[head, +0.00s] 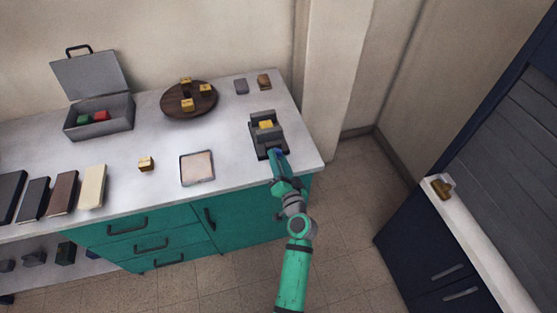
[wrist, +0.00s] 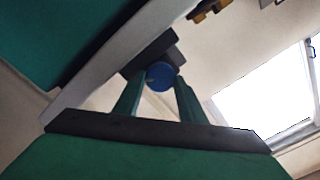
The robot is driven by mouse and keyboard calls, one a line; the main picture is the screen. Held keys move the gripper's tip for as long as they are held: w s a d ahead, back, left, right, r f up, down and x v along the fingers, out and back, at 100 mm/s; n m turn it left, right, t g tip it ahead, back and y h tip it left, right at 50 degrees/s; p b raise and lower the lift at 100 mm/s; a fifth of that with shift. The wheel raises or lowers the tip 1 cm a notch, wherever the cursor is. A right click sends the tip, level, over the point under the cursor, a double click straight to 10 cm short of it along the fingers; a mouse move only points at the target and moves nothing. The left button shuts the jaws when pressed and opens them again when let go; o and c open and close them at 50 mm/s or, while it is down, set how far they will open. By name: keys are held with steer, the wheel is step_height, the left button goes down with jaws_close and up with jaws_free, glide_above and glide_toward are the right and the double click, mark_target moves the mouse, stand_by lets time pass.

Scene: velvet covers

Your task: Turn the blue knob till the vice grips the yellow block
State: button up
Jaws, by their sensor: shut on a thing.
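A dark grey vice (head: 258,143) stands near the right end of the white counter. The yellow block (head: 266,125) sits between its jaws; I cannot tell whether both jaws touch it. The blue knob (head: 279,151) is at the vice's near end, partly hidden by my gripper in the head view. In the wrist view the blue knob (wrist: 161,78) lies between the two green fingers of my gripper (wrist: 158,88), which is shut on it. The dark end of the vice (wrist: 150,52) shows behind the knob.
A round wooden board (head: 170,111) holds several yellow blocks. An open grey case (head: 120,123), a framed tile (head: 197,180) and a loose yellow block (head: 146,164) are on the counter (head: 225,145). A wall pillar stands just beyond the vice.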

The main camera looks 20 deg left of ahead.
steer(key=m, duration=0.3)
steer(key=shift+f+m, duration=0.1)
steer(key=shift+m, duration=2.1)
steer(key=shift+f, duration=0.1)
steer(key=o, duration=1.1)
steer(key=shift+c, duration=0.2)
